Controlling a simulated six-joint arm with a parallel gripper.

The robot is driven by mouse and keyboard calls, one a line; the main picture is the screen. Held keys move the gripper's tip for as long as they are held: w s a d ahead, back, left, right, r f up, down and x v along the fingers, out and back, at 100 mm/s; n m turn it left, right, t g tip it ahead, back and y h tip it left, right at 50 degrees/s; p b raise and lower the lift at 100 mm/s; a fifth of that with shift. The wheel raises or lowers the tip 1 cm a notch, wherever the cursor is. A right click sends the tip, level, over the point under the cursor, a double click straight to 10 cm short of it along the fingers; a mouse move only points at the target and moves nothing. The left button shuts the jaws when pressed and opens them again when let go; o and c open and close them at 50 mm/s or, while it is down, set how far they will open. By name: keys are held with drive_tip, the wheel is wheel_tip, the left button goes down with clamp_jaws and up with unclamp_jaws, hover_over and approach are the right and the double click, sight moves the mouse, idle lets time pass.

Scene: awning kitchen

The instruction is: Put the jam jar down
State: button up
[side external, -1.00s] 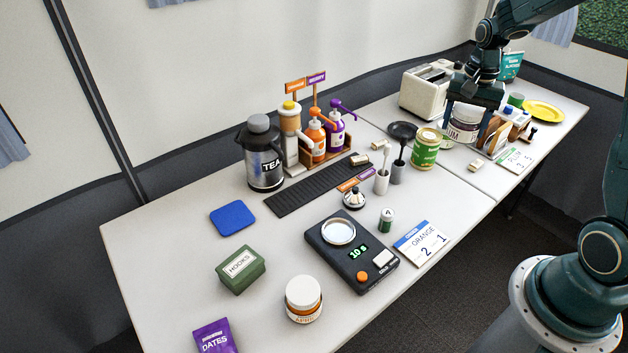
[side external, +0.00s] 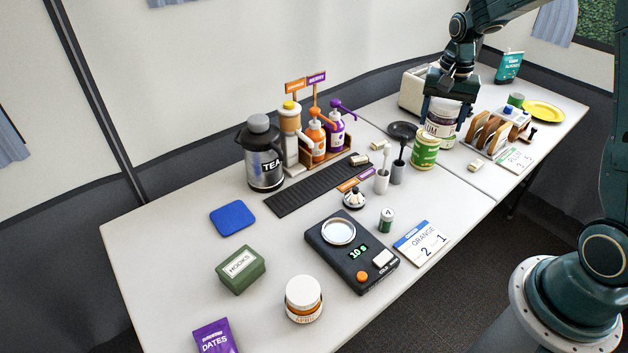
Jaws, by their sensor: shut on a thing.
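My gripper (side external: 444,108) is at the far right part of the table, shut on a jam jar with a pale lid and a label partly reading "UM" (side external: 441,128). The jar is upright between the two fingers. Its lower left part is hidden behind a green and cream can (side external: 425,150), and I cannot tell whether its base touches the table. A second jar, with a white lid and an orange band (side external: 304,300), stands at the near edge of the table.
A wooden rack (side external: 489,134) is just right of the held jar. A dark round pan (side external: 402,131) is to its left, and a cream toaster (side external: 415,90) is behind. A small pale block (side external: 474,166) and a "PLUM" card (side external: 514,160) lie in front. A yellow plate (side external: 543,111) is farther right.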

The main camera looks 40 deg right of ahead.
drive_tip(key=w+a+r+n, duration=0.1)
drive_tip(key=w+a+n, duration=0.1)
drive_tip(key=w+a, duration=0.75)
wheel_tip(320, 180, up, 4)
drive_tip(key=n, duration=0.7)
hover_over(239, 263)
wheel_tip(239, 263, down, 16)
drive_tip(key=shift+s+f, duration=0.1)
drive_tip(key=shift+f, duration=2.1)
drive_tip(key=shift+f, duration=0.15)
